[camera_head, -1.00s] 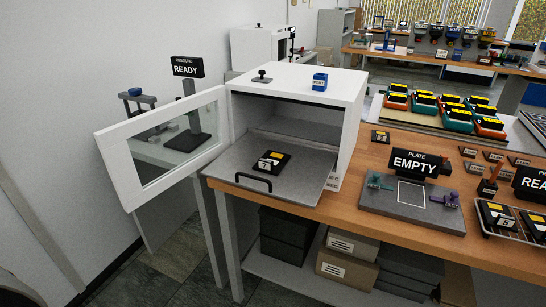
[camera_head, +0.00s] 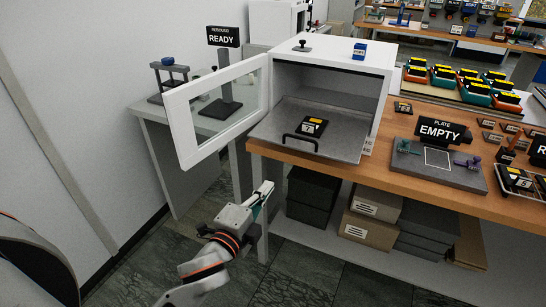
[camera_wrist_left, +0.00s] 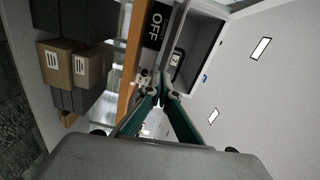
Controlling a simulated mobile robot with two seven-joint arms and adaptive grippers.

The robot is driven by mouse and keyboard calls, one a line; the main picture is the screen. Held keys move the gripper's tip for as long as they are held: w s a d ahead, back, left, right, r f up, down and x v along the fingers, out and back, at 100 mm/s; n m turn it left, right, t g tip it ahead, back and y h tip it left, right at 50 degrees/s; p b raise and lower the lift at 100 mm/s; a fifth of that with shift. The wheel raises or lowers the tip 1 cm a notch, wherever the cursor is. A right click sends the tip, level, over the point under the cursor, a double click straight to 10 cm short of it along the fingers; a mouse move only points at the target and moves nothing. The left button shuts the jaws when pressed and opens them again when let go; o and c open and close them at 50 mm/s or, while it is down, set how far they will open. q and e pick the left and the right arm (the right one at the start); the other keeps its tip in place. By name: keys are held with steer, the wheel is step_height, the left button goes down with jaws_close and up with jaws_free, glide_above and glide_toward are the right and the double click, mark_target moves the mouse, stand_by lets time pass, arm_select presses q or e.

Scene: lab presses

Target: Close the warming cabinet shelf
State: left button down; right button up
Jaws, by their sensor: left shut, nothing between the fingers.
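The white warming cabinet (camera_head: 345,60) stands on the wooden bench with its windowed door (camera_head: 182,125) swung open to the left. Its grey shelf (camera_head: 345,144) is pulled out of the opening, with a black handle (camera_head: 299,140) at the front edge. A black block with a white-and-yellow label (camera_head: 313,126) lies on the shelf; a dark block also shows in the left wrist view (camera_wrist_left: 176,62). My left gripper (camera_head: 267,187) is shut and empty, below and in front of the shelf, apart from the handle. Its fingertips meet in the left wrist view (camera_wrist_left: 164,92). My right gripper is out of view.
The bench top (camera_head: 390,178) carries a grey fixture with an EMPTY sign (camera_head: 440,131) to the right. A side table with a READY sign (camera_head: 223,36) stands behind the open door. The floor left of the bench is free.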

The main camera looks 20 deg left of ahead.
arm_select(q)
step_height(320, 180, up, 2)
glide_toward(290, 147)
steer(key=shift+m, duration=0.4)
steer(key=w, duration=0.6)
steer(key=shift+d+f, duration=0.1)
steer(key=shift+d, duration=0.15)
steer(key=shift+w, duration=0.4)
